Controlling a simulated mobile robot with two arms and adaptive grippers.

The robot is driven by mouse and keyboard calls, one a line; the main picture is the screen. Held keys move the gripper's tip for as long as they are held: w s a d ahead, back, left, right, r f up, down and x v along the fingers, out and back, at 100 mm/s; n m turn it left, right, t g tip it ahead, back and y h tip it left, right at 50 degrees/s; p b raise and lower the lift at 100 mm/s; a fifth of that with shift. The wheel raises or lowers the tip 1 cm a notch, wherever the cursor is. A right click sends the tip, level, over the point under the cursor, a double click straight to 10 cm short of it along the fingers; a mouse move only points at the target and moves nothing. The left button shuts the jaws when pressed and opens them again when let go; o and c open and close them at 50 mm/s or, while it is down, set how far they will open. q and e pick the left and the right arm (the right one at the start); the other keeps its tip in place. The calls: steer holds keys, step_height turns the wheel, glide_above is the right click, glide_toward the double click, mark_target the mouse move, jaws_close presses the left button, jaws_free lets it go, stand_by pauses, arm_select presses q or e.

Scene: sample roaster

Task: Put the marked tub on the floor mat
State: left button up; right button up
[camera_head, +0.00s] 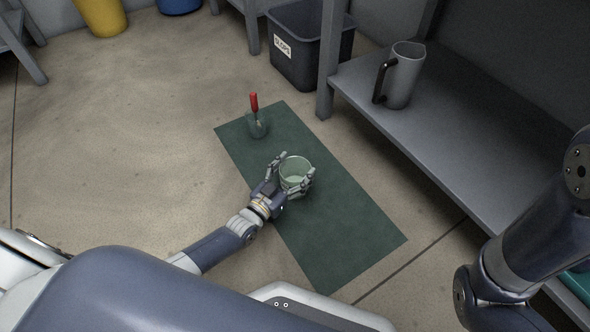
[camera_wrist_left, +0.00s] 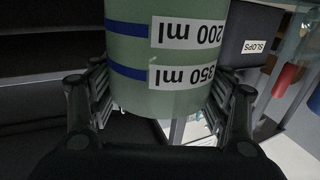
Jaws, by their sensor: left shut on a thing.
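The marked tub (camera_wrist_left: 150,80) is pale green, with blue bands and white labels reading "200 ml" and "350 ml" upside down in the left wrist view. In the head view the tub (camera_head: 295,168) appears over the middle of the dark green floor mat (camera_head: 340,245). My left gripper (camera_head: 292,178) is shut on the tub, with fingers on both sides of it. I cannot tell whether the tub's base touches the mat. My right arm shows at the right edge of the head view, but its gripper is out of view.
A small clear container (camera_head: 257,128) with a red-handled tool (camera_head: 254,102) stands on the mat's far end. A grey jug (camera_head: 404,75) stands on the low shelf (camera_head: 440,125) at right. A dark "SLOPS" bin (camera_head: 300,50) stands behind. The mat's near end is clear.

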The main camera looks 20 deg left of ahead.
arm_select(q)
steer(key=shift+f, duration=0.2)
steer(key=o, duration=1.4)
steer(key=shift+r, duration=0.1)
